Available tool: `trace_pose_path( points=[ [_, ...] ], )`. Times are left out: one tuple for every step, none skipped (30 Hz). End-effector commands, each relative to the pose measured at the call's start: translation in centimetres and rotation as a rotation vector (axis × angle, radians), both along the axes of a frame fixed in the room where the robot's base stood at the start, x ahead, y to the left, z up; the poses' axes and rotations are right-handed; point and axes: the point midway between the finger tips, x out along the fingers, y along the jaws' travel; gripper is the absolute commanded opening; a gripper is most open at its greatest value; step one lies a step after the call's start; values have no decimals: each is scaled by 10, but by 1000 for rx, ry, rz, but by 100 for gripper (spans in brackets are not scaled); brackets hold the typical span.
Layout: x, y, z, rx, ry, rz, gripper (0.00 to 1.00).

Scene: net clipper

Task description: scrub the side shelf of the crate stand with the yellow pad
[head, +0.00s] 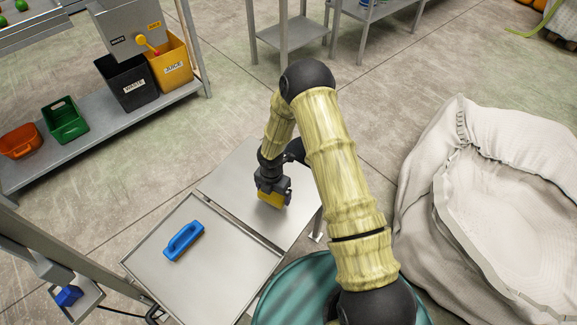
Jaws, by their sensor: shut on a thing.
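My gripper (272,190) points down over the flat grey side shelf (234,176) of the crate stand. It is shut on the yellow pad (270,199), of which only the lower part shows below the jaws. The pad is at or just above the shelf's surface, toward its right part; I cannot tell whether it touches. The stand's tray-like top (215,277), with a raised rim, adjoins the shelf at the lower left.
A blue handled tool (184,240) lies on the tray-like top. A teal round drum (295,290) stands close in front, and a big white sack (450,200) is at the right. Black (128,84) and yellow (168,62) bins stand at the upper left.

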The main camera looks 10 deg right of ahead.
Motion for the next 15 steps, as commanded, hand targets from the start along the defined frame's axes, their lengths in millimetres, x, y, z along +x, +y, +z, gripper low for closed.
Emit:
trace_pose_path(
  points=[
    [0,0,9,0,0,0,69],
    [0,0,12,0,0,0,69],
    [0,0,16,0,0,0,69],
    [0,1,18,0,0,1,69],
    [0,1,21,0,0,2,69],
    [0,2,24,0,0,3,69],
    [0,2,26,0,0,3,69],
    [0,2,27,0,0,3,69],
    [0,2,29,0,0,3,69],
    [0,2,29,0,0,3,69],
    [0,2,30,0,0,3,69],
    [0,2,30,0,0,3,69],
    [0,2,30,0,0,3,69],
    [0,2,30,0,0,3,69],
    [0,2,30,0,0,3,69]
  ],
)
